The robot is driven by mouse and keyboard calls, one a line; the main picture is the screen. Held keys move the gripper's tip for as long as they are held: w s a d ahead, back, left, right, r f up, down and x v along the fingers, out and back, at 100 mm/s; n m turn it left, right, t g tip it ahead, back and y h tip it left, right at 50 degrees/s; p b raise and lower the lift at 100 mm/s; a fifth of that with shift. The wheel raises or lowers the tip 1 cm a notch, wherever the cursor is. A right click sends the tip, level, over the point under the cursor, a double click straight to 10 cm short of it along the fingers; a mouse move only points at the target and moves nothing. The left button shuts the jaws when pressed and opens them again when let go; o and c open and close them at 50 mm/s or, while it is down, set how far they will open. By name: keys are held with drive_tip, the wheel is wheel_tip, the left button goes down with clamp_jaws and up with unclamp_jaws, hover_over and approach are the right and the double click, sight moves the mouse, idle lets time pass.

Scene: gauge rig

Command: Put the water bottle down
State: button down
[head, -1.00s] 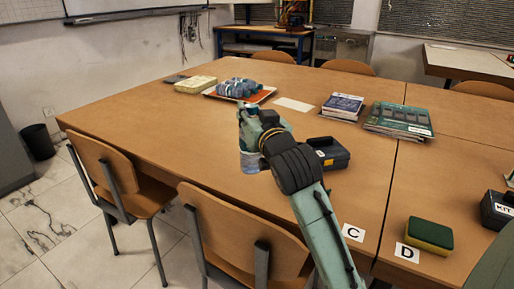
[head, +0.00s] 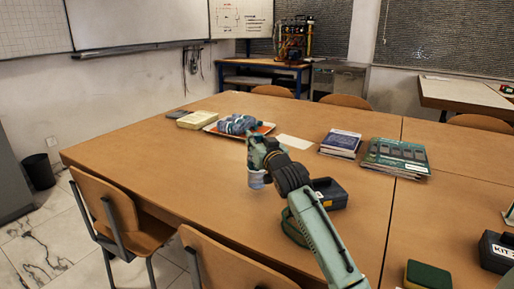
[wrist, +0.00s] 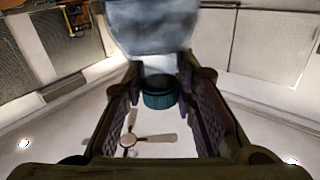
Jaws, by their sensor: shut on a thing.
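The water bottle (head: 257,180) is clear and bluish and hangs roughly upright below my gripper (head: 258,156) in the head view, over the near-left part of the wooden table (head: 180,165). My gripper is shut on it. In the wrist view, the bottle's pale body (wrist: 150,35) and teal cap (wrist: 160,99) show at the two fingers (wrist: 160,80), with the ceiling behind. My gripper hides the bottle's upper part in the head view. I cannot tell whether the bottle's base touches the table.
A dark case (head: 328,193) lies right of my gripper. A tray (head: 262,129) with a blue bundle (head: 238,124), a white sheet (head: 295,142) and books (head: 341,143) lie farther back. Chairs (head: 128,215) line the near side. The tabletop left of the bottle is clear.

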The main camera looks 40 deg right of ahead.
drive_tip(key=shift+f+p, duration=0.35)
drive_tip(key=shift+f, duration=1.15)
drive_tip(key=c, duration=1.3)
unclamp_jaws()
drive_tip(key=b+v, duration=0.3)
drive_tip(key=v, duration=0.9)
drive_tip(key=shift+r, duration=0.1)
